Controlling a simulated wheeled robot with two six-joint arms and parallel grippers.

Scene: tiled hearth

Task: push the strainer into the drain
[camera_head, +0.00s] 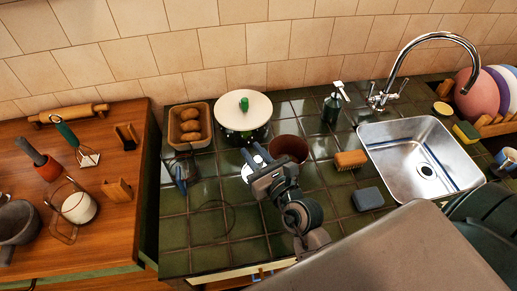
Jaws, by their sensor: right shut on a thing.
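The metal sink (398,140) is at the right, and its drain (426,170) shows as a small dark round opening with a pale rim in the basin floor. My right gripper (256,163) is over the green tiled counter, left of the sink and well apart from the drain. It is shut on a small pale thing (247,173), which looks like the strainer. The gripper hides much of it, so its shape is unclear. My left gripper is not in view.
The tall faucet (428,38) arches over the sink's back. Dark plates (485,225) stand at the lower right.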

